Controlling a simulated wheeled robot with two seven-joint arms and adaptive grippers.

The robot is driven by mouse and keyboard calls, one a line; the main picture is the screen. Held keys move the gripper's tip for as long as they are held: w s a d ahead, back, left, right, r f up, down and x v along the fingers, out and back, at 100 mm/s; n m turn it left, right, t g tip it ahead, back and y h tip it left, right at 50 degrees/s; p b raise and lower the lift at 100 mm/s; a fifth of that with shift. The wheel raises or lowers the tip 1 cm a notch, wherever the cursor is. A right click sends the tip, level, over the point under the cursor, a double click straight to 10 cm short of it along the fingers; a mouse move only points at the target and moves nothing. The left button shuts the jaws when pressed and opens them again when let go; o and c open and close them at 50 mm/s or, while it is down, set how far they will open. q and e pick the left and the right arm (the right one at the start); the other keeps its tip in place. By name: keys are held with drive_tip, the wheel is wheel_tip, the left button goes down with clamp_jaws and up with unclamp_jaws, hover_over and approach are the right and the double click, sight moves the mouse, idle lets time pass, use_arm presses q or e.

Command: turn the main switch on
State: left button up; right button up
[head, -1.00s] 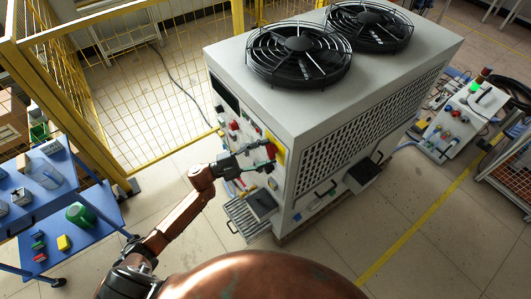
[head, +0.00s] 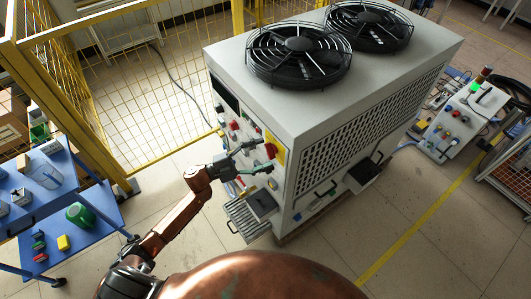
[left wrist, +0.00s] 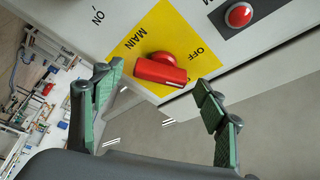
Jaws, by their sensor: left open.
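The main switch is a red knob with a bar handle (left wrist: 160,70) on a yellow plate marked MAIN (left wrist: 150,30). In the head view the switch (head: 271,149) is on the near corner of the machine's front panel. My left gripper (head: 265,156) is open in front of it. In the left wrist view its fingers (left wrist: 160,92) are spread wide, with the knob between and beyond them, apparently untouched. My right gripper is out of view.
The grey machine (head: 310,105) has two black fans on top. A second red button (left wrist: 239,15) sits beside the switch plate. A yellow mesh fence (head: 130,85) stands behind left, and a blue cart (head: 90,240) at left.

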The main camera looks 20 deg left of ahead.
use_arm(q)
drive_tip(key=v, duration=1)
drive_tip(key=shift+a, duration=0.25)
